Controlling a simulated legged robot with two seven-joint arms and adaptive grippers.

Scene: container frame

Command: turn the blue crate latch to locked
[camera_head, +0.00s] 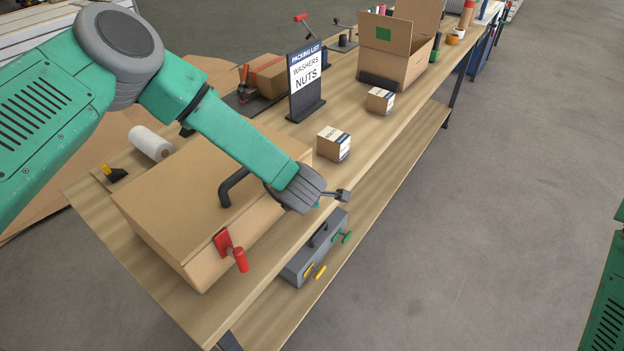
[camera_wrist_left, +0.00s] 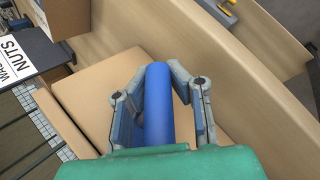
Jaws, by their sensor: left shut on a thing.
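The wooden crate (camera_head: 165,195) stands on the bench, lid down, with a black handle (camera_head: 232,187) on top. A red latch (camera_head: 234,252) is on its front face. My left gripper (camera_head: 335,197) is at the crate's far right end, beyond the handle. In the left wrist view, its two fingers (camera_wrist_left: 158,82) are closed around a blue cylindrical grip (camera_wrist_left: 158,112), the blue latch. The head view hides this latch behind the gripper. I cannot tell the latch's angle against the crate. My right gripper is out of view.
A packing-list sign (camera_head: 306,80), a small carton (camera_head: 334,144) and another small carton (camera_head: 380,100) stand behind the gripper. A paper roll (camera_head: 150,143) lies by the crate. A grey toolbox (camera_head: 315,250) sits on the lower shelf. The floor at right is clear.

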